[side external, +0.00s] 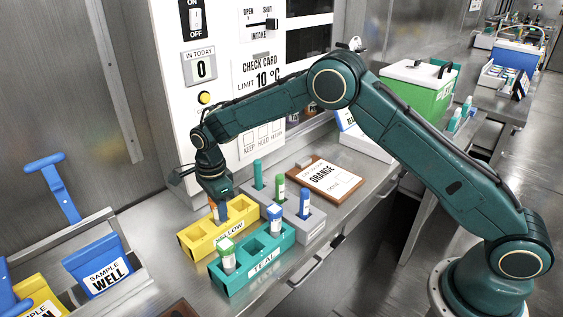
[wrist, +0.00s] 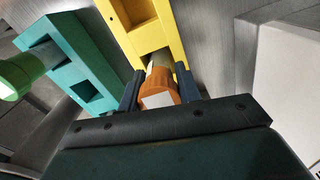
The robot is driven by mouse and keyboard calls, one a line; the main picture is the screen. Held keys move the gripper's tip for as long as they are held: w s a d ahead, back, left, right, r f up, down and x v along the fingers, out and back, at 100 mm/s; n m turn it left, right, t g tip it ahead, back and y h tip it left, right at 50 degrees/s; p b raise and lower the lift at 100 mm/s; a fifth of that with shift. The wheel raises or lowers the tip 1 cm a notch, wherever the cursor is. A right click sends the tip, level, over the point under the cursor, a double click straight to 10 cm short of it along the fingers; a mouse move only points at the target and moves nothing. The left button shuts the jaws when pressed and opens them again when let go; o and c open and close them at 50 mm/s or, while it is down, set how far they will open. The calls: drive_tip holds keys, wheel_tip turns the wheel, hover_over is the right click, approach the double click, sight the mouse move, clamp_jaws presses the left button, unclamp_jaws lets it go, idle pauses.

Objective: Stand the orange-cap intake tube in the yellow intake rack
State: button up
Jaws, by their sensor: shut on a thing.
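My gripper (side external: 218,199) is over the yellow intake rack (side external: 205,250) and is shut on the orange-cap tube. In the wrist view, the orange cap (wrist: 160,92) sits between the two dark fingers (wrist: 159,91). A short pale part of the tube shows beyond the cap, at an opening in the yellow rack (wrist: 174,32). The tube's lower end is hidden, so I cannot tell how deep it is or whether it rests on the bottom.
A teal rack (side external: 262,268) stands in front, with a green-cap tube (side external: 227,255) and a blue-cap tube (side external: 274,219). A grey rack (side external: 313,228) behind holds several tubes. A clipboard reading ORANGE (side external: 322,178) lies further right. The panel wall is behind.

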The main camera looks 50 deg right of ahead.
drive_tip(key=shift+f, duration=0.1)
drive_tip(key=o, duration=1)
drive_tip(key=shift+c, duration=0.2)
wheel_tip(320, 180, up, 12)
drive_tip(key=shift+f, duration=0.25)
drive_tip(key=shift+r, duration=0.35)
